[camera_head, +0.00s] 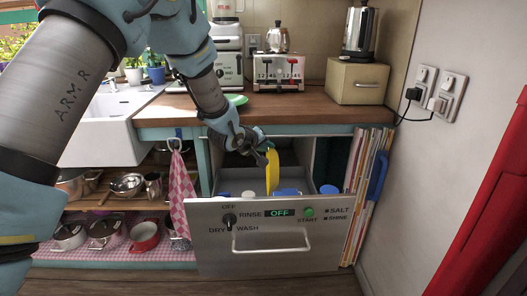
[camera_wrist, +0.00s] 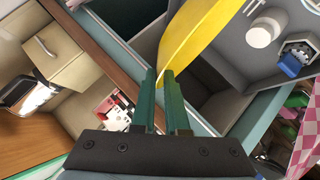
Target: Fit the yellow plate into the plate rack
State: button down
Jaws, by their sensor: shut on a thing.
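The yellow plate (camera_head: 272,172) stands on edge over the open dishwasher drawer (camera_head: 262,240), held at its upper part by my gripper (camera_head: 264,148). In the wrist view the yellow plate (camera_wrist: 195,45) runs up from the fingertips of my gripper (camera_wrist: 168,75), which are shut on its edge. The plate's lower end reaches down into the grey tub, close to blue items (camera_head: 288,191) near the front panel. I cannot make out the plate rack clearly, nor whether the plate touches it.
The wooden counter (camera_head: 315,112) lies just behind and above the drawer, with a toaster (camera_head: 278,72) and a bread bin (camera_head: 357,82) on it. A green plate (camera_head: 236,99) lies on the counter.

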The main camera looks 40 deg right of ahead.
jog(key=shift+w+a, duration=0.1)
notch_tip(320, 180, down, 4)
jog(key=b, duration=0.3)
jog(key=shift+f, duration=0.2)
jog(key=shift+f, duration=0.1)
dwell(0.4)
jog(key=shift+f, duration=0.2)
jog(key=shift+f, duration=0.1)
